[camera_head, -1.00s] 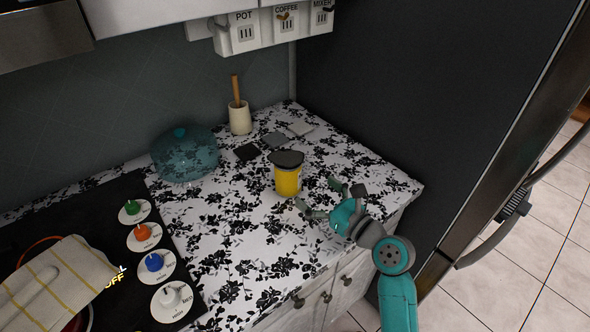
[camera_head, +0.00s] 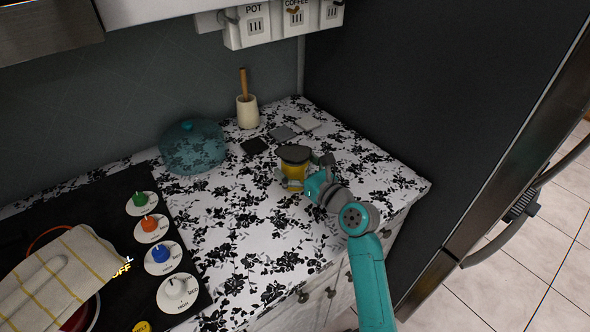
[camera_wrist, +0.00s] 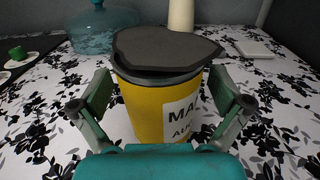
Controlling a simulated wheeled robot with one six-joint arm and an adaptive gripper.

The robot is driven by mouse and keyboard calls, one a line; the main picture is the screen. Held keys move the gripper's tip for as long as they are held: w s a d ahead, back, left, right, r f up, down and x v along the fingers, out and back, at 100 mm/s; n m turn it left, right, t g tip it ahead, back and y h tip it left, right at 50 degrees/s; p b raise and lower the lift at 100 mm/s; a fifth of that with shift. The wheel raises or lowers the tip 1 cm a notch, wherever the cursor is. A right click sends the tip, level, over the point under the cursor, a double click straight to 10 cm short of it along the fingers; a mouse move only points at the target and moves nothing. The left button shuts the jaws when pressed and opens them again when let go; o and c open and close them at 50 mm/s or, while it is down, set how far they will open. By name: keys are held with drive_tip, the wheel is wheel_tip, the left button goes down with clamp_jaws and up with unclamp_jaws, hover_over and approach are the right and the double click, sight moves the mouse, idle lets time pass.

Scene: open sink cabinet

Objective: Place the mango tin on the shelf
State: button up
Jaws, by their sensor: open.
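The mango tin (camera_head: 294,172) is a yellow can with a dark grey top, standing upright on the floral counter. In the wrist view the mango tin (camera_wrist: 150,107) fills the middle, with a white label reading "MA…" on its right side. The dark top looks irregular in outline. My gripper (camera_head: 308,176) is at the tin, coming from the right front. In the wrist view my gripper (camera_wrist: 163,110) has one finger on each side of the tin, open around it. I cannot tell whether either finger touches it. No shelf is clearly identifiable.
A blue glass dome (camera_head: 192,148) stands left of the tin, and a white holder with a wooden handle (camera_head: 247,112) stands behind. Dark, grey and white squares (camera_head: 282,133) lie behind the tin. A stove with coloured knobs (camera_head: 150,223) and a cloth mitt (camera_head: 55,275) are at left.

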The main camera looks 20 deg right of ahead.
drive_tip(key=shift+r, duration=0.1)
drive_tip(key=c, duration=1.7)
